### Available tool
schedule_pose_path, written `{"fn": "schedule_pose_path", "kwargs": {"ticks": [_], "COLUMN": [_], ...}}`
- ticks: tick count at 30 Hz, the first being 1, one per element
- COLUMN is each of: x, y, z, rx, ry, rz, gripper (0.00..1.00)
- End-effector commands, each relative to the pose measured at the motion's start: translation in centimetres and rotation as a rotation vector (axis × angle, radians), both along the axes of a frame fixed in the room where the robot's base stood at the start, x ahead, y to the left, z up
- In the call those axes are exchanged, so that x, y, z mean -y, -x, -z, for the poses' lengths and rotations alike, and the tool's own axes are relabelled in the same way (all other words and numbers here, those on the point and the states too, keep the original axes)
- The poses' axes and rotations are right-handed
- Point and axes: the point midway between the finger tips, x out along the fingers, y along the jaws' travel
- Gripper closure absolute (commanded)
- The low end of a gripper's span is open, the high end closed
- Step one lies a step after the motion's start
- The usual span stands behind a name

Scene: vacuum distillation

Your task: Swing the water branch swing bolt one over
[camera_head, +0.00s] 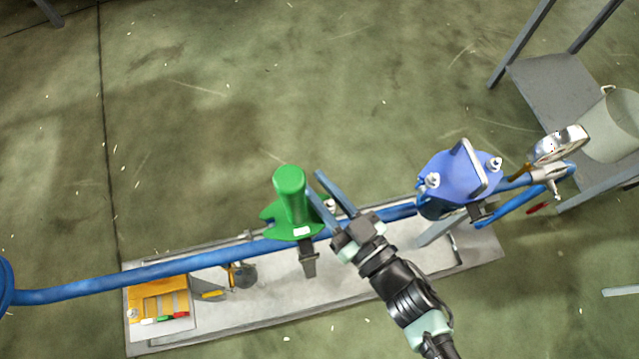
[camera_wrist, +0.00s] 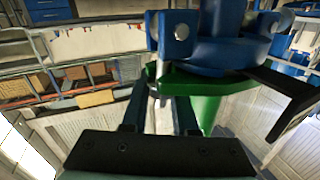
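In the head view my gripper (camera_head: 322,190) reaches in beside a green fitting (camera_head: 290,192) on the blue pipe. A small silver bolt end (camera_head: 330,204) shows between its fingers. In the wrist view my gripper (camera_wrist: 159,92) has its two fingers apart, with a pale metal rod (camera_wrist: 161,112), seemingly a swing bolt, between them and gaps on both sides. The green body and blue parts (camera_wrist: 225,48) stand close beyond. A blue flanged cover (camera_head: 460,178) with a handle and silver swing-bolt nuts (camera_head: 432,181) stands to the right. I cannot tell which bolt is number one.
The blue pipe (camera_head: 150,279) runs left to right over a grey base plate (camera_head: 270,308). An orange tool tray (camera_head: 158,298) lies at its left end. A round gauge (camera_head: 560,145) and a grey stand (camera_head: 550,90) are at the right. The floor behind is clear.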

Motion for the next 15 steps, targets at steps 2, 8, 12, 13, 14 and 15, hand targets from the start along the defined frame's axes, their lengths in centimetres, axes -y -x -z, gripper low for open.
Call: {"fn": "schedule_pose_path", "kwargs": {"ticks": [2, 8, 12, 13, 14, 15], "x": [0.01, 0.01, -0.25, -0.34, -0.44, -0.58], "y": [0.03, 0.04, 0.12, 0.15, 0.19, 0.24], "z": [0.02, 0.01, -0.26, -0.30, -0.33, -0.33], "rx": [0.000, 0.000, 0.011, 0.016, 0.021, 0.030], "ry": [0.000, 0.001, 0.039, 0.055, 0.071, 0.094], "rz": [0.000, 0.000, 0.000, 0.001, 0.002, 0.001], "gripper": [1.00, 1.00, 1.00, 1.00, 1.00, 1.00]}}
